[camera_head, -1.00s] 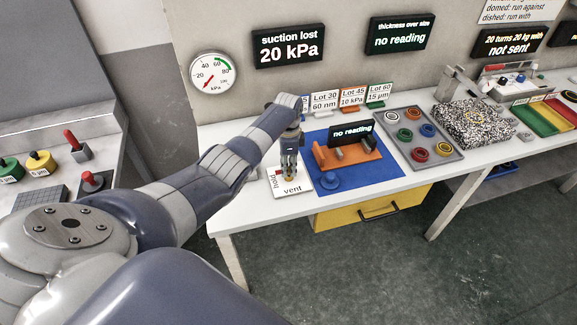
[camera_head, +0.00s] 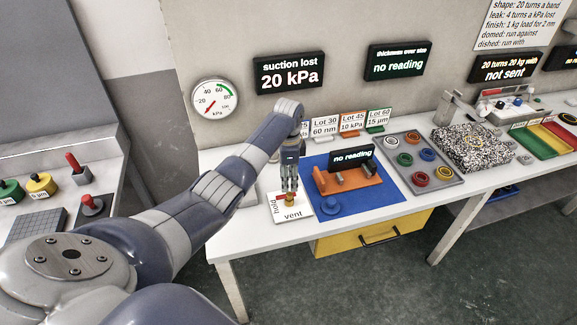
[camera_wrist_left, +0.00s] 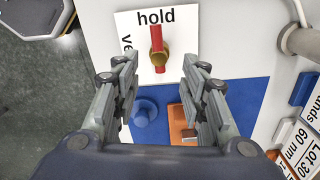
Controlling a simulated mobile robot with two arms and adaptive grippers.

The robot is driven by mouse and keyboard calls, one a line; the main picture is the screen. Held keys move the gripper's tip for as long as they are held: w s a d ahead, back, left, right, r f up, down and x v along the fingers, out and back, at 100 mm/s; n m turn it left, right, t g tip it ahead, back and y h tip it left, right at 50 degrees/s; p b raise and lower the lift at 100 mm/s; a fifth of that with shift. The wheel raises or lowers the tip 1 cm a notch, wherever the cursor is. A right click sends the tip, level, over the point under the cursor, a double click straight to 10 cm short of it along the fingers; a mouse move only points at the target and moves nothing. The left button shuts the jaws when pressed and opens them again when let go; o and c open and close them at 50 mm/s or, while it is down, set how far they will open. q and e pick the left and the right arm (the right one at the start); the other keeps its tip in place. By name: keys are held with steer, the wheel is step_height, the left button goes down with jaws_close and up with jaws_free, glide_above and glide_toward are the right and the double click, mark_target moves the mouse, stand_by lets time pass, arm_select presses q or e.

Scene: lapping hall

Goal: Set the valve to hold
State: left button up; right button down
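The valve is a brass hub (camera_wrist_left: 159,58) with a red lever (camera_wrist_left: 156,36) on a white plate (camera_wrist_left: 188,68) lettered "hold" and "vent". In the left wrist view the lever's long end points to "hold". In the head view the plate (camera_head: 302,206) lies at the left of the bench, and the lever's red end points toward "hold". My left gripper (camera_head: 289,189) is just above the valve. In the wrist view its fingers (camera_wrist_left: 159,62) are spread, one each side of the hub, apart from it. My right gripper is not in view.
A blue mat (camera_head: 385,198) with an orange fixture (camera_head: 345,181) and a blue knobbed piece (camera_head: 330,206) lies right of the valve. Lot cards stand behind. A grey tray (camera_head: 446,177) of coloured rings is further right. The gauge (camera_head: 214,99) and "suction lost 20 kPa" display (camera_head: 289,73) are on the wall.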

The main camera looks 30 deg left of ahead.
mark_target(289, 193)
arm_select(q)
step_height(289, 193, up, 6)
steer(key=shift+f, duration=0.1)
stand_by(0.5)
